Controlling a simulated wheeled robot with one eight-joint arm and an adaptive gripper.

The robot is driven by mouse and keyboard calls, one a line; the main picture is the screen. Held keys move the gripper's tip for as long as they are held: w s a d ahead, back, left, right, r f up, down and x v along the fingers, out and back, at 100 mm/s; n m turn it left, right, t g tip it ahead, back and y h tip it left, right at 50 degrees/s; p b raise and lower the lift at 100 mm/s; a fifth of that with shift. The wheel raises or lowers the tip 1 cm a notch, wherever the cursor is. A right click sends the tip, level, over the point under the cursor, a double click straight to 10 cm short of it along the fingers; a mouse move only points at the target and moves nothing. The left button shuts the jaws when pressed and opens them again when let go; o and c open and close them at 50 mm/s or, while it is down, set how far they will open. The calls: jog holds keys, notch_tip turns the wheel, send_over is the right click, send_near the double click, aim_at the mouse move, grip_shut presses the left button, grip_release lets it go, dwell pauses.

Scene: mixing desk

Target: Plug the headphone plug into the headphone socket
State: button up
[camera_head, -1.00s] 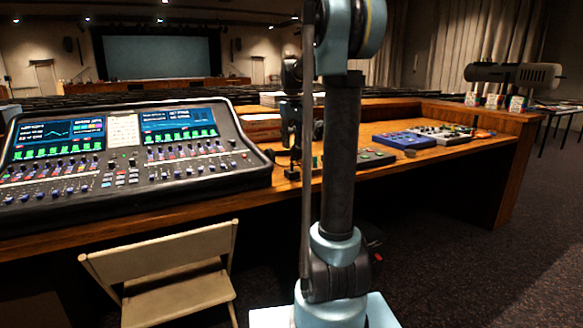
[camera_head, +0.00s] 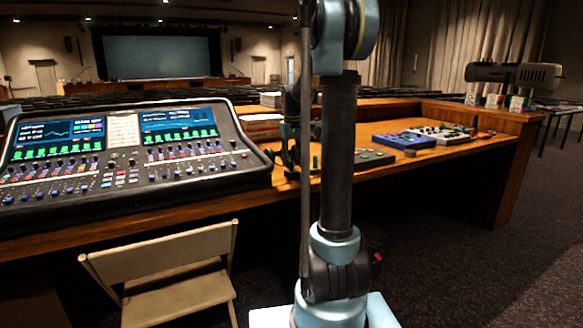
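My gripper (camera_head: 290,168) is a small dark shape just left of my upright arm, low over the desk (camera_head: 450,155) to the right of the mixing console (camera_head: 130,150). My own arm partly covers it, and I cannot make out whether its fingers are open or hold something. I cannot make out the headphone plug or the headphone socket.
A blue device (camera_head: 404,140) and a grey device (camera_head: 438,134) lie farther right on the desk. Stacked papers or books (camera_head: 262,127) stand behind the gripper. A folding chair (camera_head: 175,280) stands before the desk. Open floor lies at the right.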

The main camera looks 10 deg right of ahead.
jog(key=shift+f, duration=0.6)
dwell(0.7)
grip_shut()
jog(key=shift+r, duration=0.15)
jog(key=shift+r, duration=2.85)
